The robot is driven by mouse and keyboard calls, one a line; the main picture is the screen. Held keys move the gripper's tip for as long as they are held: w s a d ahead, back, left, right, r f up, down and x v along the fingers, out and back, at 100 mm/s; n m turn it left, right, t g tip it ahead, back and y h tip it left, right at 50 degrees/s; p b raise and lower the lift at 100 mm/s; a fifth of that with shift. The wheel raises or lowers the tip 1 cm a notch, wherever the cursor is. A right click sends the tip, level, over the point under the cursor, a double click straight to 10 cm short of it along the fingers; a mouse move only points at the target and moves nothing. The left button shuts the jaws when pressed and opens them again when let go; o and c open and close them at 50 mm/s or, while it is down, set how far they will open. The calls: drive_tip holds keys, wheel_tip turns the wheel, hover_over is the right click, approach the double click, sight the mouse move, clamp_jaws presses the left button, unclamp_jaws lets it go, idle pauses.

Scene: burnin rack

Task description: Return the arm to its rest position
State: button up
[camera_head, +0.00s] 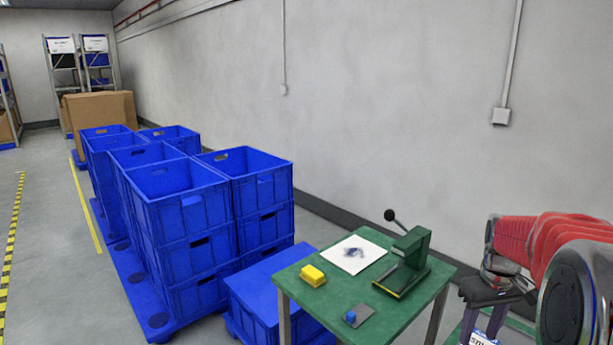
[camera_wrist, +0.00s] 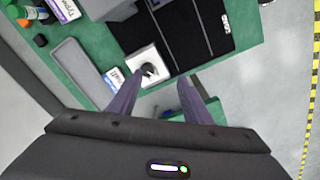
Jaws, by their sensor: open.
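My gripper (camera_head: 482,325) is at the lower right of the head view, below my red-sleeved arm. In the wrist view my gripper (camera_wrist: 155,93) shows two purple fingers spread apart with nothing held between them. Beyond the fingertips a white square block with a dark round piece (camera_wrist: 147,68) sits on a green bench top (camera_wrist: 90,75). It appears apart from the fingers. A white label card (camera_wrist: 116,78) lies next to it. My arm is bent, with a large round joint close to the camera hiding part of the bench.
A green table (camera_head: 335,298) holds a green lever press (camera_head: 408,258), a yellow block (camera_head: 312,275) and a white sheet (camera_head: 350,254). Stacked blue crates (camera_head: 180,210) stand left. A black mat (camera_wrist: 190,35) and grey tray (camera_wrist: 78,65) lie on the bench. Open floor (camera_wrist: 265,90) is right.

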drive_tip(key=s+a+r+t, duration=0.2)
drive_tip(key=s+a+r, duration=0.2)
drive_tip(key=s+a, duration=0.6)
drive_tip(key=s+a+r+m+t, duration=0.1)
drive_tip(key=s+a+r+t, duration=0.2)
drive_tip(key=s+a, duration=0.7)
drive_tip(key=a+r, duration=0.1)
drive_tip(key=a, duration=0.2)
drive_tip(key=shift+r, duration=0.2)
drive_tip(key=shift+s+a, duration=0.1)
drive_tip(key=shift+c, duration=0.7)
